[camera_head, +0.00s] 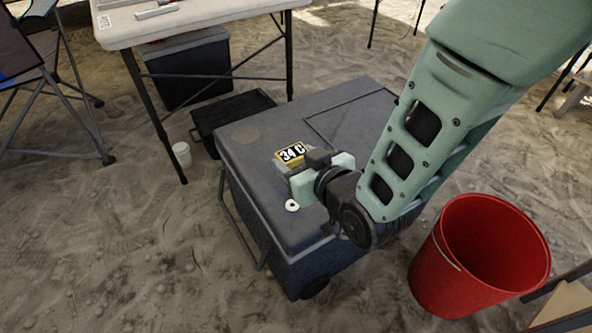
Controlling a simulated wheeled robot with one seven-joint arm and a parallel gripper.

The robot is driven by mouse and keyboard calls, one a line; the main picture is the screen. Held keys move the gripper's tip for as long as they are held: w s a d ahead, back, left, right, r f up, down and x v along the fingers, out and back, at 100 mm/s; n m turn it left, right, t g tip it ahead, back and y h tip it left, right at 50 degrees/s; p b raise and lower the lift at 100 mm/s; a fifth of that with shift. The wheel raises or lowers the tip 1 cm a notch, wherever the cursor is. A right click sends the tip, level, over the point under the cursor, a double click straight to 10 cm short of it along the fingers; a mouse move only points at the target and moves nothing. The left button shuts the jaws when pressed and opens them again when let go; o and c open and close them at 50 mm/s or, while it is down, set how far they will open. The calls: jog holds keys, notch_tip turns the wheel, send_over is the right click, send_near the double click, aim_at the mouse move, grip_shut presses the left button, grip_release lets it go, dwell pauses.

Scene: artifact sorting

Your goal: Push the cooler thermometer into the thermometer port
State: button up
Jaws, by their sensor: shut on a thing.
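The cooler thermometer (291,154) is a small yellow box whose display reads "34 C". My gripper (300,172) is shut on it and holds it over the lid of the grey-blue cooler (262,175). Part of the thermometer is hidden by the fingers, and its lower end does not show clearly. A small white ring with a dark centre, which looks like the thermometer port (292,205), is on the lid near the front edge, just below the gripper in the picture. The thermometer appears apart from this ring.
A red bucket (425,265) stands at the right of the cooler. A white folding table (205,22) is behind at the upper left, with a dark bin (190,75) under it. A white cup (182,154) and black tray (203,128) lie left of the cooler. Sand is open at lower left.

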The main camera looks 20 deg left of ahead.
jog(key=shift+s+a, duration=0.15)
jog(key=shift+s, duration=0.05)
dwell(0.3)
jog(key=shift+f, duration=0.25)
jog(key=b, duration=0.5)
send_over(296, 210)
jog(key=shift+f, duration=2.65)
jog(key=shift+f+b, duration=3)
jog(key=shift+f, duration=0.85)
jog(key=o, duration=1.1)
jog(key=shift+c, duration=0.2)
